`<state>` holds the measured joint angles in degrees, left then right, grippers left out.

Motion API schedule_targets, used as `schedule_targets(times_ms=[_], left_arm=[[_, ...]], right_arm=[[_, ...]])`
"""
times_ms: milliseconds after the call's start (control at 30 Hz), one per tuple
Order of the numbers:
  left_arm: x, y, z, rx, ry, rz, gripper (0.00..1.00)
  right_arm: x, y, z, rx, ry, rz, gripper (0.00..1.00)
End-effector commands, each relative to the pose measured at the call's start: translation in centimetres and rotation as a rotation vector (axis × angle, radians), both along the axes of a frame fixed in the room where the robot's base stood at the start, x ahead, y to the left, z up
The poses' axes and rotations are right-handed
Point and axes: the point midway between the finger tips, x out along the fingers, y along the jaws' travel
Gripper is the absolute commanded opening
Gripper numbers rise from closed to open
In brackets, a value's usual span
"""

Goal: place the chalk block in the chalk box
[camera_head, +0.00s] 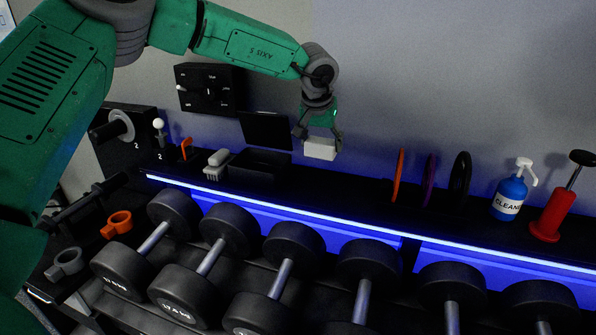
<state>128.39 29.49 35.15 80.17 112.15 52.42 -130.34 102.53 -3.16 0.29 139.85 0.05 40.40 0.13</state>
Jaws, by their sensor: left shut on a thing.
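The chalk block (320,149) is a white rectangular piece in the fingers of my left gripper (319,140). The gripper points down and is shut on the block, holding it above the dark shelf. The chalk box (256,163) looks like the black open box with a raised black lid (265,130), on the shelf to the left of the block. The block is apart from the box, to the right of its lid. The inside of the box is too dark to make out. My right gripper is not in view.
A grey brush (217,164) lies left of the box. Orange, purple and black discs (429,178) stand right of the gripper. A blue cleaner bottle (510,192) and a red pump-like item (553,213) stand farther right. Several dumbbells (230,228) fill the rack below the blue-lit shelf edge.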

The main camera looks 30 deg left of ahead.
Motion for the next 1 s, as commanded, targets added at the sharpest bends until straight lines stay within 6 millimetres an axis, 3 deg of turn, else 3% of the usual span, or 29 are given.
schedule_targets(times_ms=[200, 400, 600, 800, 1000], left_arm=[[-2.6, 9.1, 0.9, 0.005, -0.005, 0.026, 0.35], [-5.3, 15.2, 0.4, -0.010, -0.002, 0.033, 0.35], [-6.4, 17.1, -1.5, -0.016, 0.006, 0.031, 0.35], [-6.4, 16.7, -4.9, -0.012, 0.005, 0.029, 0.35], [-6.4, 16.7, -6.9, -0.012, 0.005, 0.029, 0.35]], right_arm=[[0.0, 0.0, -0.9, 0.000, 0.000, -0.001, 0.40], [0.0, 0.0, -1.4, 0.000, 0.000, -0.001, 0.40], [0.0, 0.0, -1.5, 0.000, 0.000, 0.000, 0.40], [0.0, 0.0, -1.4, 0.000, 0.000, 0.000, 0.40], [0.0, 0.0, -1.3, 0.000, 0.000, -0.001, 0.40]])
